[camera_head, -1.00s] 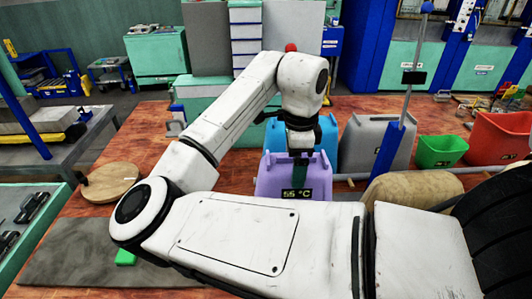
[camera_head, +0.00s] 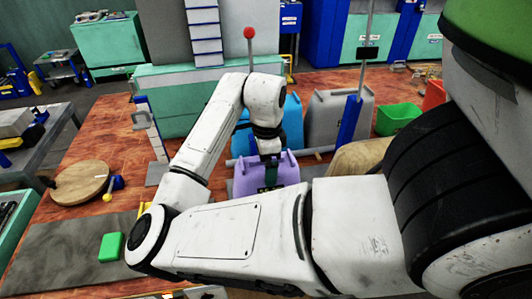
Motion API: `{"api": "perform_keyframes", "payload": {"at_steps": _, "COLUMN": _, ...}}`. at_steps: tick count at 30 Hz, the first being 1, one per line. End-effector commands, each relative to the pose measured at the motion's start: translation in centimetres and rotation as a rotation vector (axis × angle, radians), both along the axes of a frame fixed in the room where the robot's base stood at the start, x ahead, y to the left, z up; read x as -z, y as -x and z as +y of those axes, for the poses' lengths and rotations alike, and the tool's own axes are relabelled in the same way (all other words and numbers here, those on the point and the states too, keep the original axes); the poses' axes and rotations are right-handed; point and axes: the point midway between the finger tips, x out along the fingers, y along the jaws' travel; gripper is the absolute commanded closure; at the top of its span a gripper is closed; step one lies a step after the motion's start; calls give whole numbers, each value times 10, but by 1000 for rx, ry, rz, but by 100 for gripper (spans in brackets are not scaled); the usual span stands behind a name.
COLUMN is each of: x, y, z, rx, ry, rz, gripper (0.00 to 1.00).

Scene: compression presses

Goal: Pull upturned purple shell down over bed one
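The purple shell (camera_head: 240,183) stands on the red-brown table, in line with a blue shell (camera_head: 293,127) and a grey shell (camera_head: 328,122) behind it. My white arm crosses in front and hides its lower part. My gripper (camera_head: 270,168) is at the shell's upper edge, small and dark; its fingers are mostly hidden, and I cannot tell whether it holds the shell. I cannot make out which surface is bed one; the area below the shell is covered by my arm.
A grey mat (camera_head: 50,262) with a green block (camera_head: 111,246) lies at the front left. A round wooden board (camera_head: 80,183) lies behind it. A tan rounded object (camera_head: 362,157), a green bin (camera_head: 398,118) and a red bin (camera_head: 433,95) stand to the right. A red-knobbed lever (camera_head: 249,33) rises behind my arm.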

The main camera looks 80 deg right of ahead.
Motion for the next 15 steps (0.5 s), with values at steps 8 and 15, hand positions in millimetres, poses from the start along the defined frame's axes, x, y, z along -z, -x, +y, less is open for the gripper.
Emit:
{"api": "perform_keyframes", "payload": {"at_steps": 8, "x": 42, "y": 0, "z": 0, "rx": 0, "ry": 0, "rz": 0, "gripper": 65}}
{"api": "perform_keyframes", "payload": {"at_steps": 15, "x": 71, "y": 0, "z": 0, "rx": 0, "ry": 0, "rz": 0, "gripper": 65}}
